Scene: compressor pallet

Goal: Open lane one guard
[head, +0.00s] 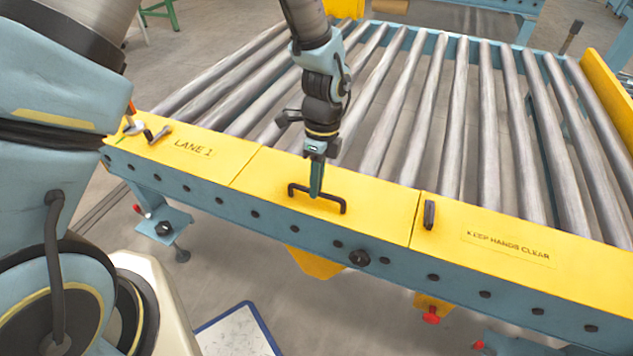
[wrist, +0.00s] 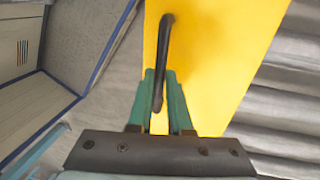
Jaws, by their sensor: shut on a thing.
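The lane one guard is a row of yellow panels along the near edge of the roller conveyor. Its middle panel (head: 270,185) carries a black bar handle (head: 330,203). My gripper (head: 316,190) is shut on that handle from above, near the handle's middle. In the wrist view the two green fingers (wrist: 168,100) stand on either side of the black handle (wrist: 163,60), with the yellow panel (wrist: 215,50) behind. The panel looks level with its neighbours. The left panel (head: 165,150) is marked LANE 1.
Grey rollers (head: 455,120) lie behind the guard. A black latch (head: 429,214) stands on the right panel (head: 500,240), marked KEEP HANDS CLEAR. A dark lever (head: 157,134) sits on the left panel. A red knob (head: 431,318) hangs below the blue rail (head: 200,192).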

